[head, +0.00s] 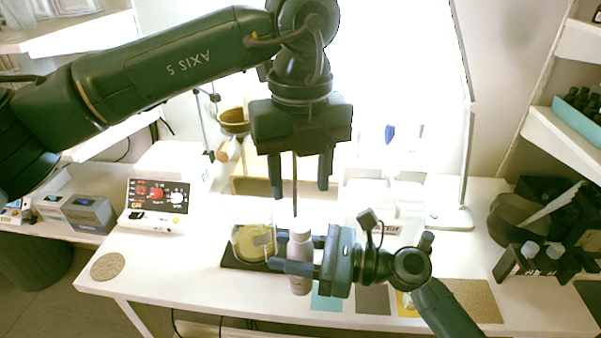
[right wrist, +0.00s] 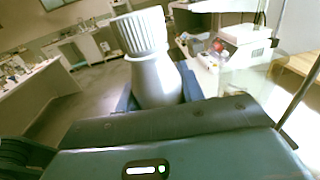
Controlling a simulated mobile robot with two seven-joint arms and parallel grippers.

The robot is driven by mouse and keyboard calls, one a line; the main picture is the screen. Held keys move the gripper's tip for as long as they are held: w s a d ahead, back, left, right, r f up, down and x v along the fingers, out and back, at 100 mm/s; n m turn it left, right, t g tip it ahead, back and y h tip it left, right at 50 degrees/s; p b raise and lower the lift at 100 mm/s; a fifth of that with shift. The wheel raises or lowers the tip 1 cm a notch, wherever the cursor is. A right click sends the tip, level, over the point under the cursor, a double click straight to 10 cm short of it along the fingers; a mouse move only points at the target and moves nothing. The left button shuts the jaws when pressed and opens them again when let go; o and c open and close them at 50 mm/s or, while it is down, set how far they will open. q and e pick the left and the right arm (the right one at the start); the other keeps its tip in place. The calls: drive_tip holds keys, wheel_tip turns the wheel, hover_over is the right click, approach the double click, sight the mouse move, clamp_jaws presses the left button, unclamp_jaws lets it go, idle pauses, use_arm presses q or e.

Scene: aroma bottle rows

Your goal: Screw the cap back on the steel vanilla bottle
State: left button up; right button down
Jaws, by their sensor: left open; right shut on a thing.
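A pale grey-white bottle (head: 300,278) stands upright at the front middle of the white table. My right gripper (head: 297,254) comes in from the right and is shut around its body. In the right wrist view the bottle (right wrist: 155,80) shows close up, with a white ribbed cap (right wrist: 140,32) on its top. I cannot tell how tightly the cap sits. In the head view the cap (head: 300,226) is small. My left gripper (head: 299,184) points down above the bottle, open and apart from the cap. A thin dark rod shows between its fingers.
A glass jar with yellowish contents (head: 252,243) stands on a dark tray (head: 232,258) just left of the bottle. A hotplate-like device (head: 155,205) is farther left. A cork disc (head: 108,266) lies front left. A dark rack (head: 518,262) with small bottles is at right.

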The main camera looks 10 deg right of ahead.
sight(300, 225)
use_arm(q)
drive_tip(key=shift+f, duration=0.1)
drive_tip(key=shift+f, duration=3.95)
drive_tip(key=shift+c, duration=0.2)
